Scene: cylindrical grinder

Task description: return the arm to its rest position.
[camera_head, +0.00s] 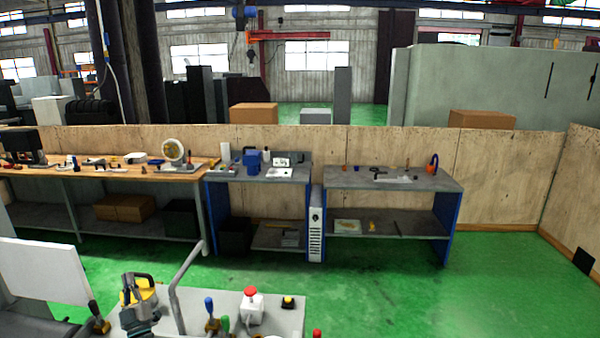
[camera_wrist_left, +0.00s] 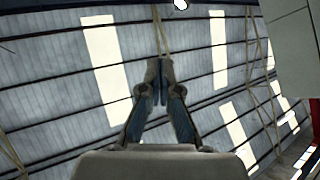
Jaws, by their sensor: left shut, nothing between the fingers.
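My left gripper (camera_head: 137,292) is at the lower left of the head view, in front of the machine's grey panel (camera_head: 285,318). In the left wrist view my left gripper (camera_wrist_left: 161,68) points up toward the roof. Its two fingertips meet, with nothing between them. My right gripper is in neither view.
A red push button (camera_head: 250,292) and several coloured levers stand on the panel, beside a bent grey rail (camera_head: 183,275). A wooden workbench (camera_head: 185,172) and a grey table (camera_head: 440,181) stand farther back. Green floor (camera_head: 380,290) is clear at right.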

